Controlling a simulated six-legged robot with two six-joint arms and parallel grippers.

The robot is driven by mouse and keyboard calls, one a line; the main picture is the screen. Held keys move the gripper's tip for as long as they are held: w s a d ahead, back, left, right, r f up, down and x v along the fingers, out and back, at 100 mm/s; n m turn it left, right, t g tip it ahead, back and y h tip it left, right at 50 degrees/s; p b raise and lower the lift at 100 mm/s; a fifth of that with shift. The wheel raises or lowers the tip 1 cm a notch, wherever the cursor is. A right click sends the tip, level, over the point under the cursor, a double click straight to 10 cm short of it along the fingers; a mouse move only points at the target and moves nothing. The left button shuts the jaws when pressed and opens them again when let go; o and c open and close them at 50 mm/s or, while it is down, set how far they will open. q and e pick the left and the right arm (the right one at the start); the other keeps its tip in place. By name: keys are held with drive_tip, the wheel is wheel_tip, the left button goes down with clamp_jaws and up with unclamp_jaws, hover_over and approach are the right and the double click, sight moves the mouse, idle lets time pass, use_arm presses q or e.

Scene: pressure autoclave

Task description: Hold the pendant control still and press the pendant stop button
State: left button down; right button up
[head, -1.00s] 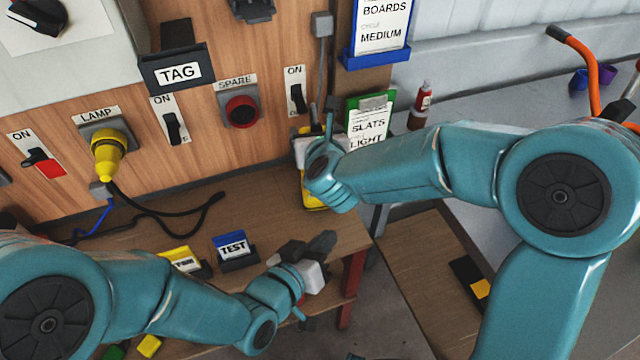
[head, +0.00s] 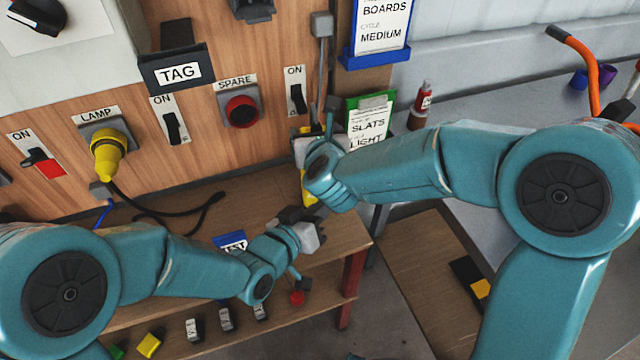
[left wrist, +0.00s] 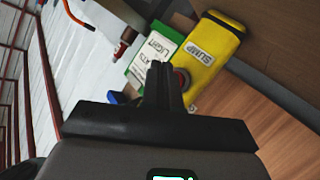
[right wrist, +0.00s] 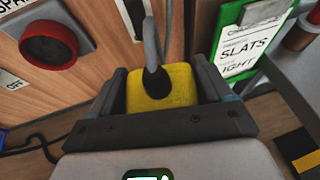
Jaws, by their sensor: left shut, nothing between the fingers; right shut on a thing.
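The yellow pendant control (right wrist: 160,88) hangs from a grey cable, and my right gripper (right wrist: 162,92) is shut on its top end. In the head view only a strip of the pendant (head: 309,190) shows behind my right wrist. In the left wrist view the pendant (left wrist: 208,60) carries a SUMP label. A round red stop button (left wrist: 181,78) shows partly beside the left fingertips. My left gripper (left wrist: 161,68) is shut and empty, its tips pointing toward the pendant near the button. I cannot tell whether they touch. In the head view my left gripper (head: 291,214) is below the pendant.
A green-framed SLATS LIGHT card (head: 368,122) hangs just right of the pendant. The red SPARE button (head: 241,111) and switches are on the wooden panel to the left. A blue-topped sign (head: 231,241) stands on the bench beside my left arm.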

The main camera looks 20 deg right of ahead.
use_arm(q)
drive_tip(key=shift+w+d, duration=0.15)
drive_tip(key=shift+w, duration=0.75)
drive_tip(key=shift+w, duration=0.1)
idle(1.3)
drive_tip(key=shift+w, duration=0.3)
drive_tip(key=shift+w+d, duration=0.15)
drive_tip(key=shift+w, duration=0.35)
idle(0.8)
drive_tip(key=shift+s, duration=0.15)
drive_tip(key=shift+s+a, duration=0.2)
drive_tip(key=shift+s, duration=0.5)
drive_tip(key=s, duration=0.5)
drive_tip(key=shift+a, duration=0.4)
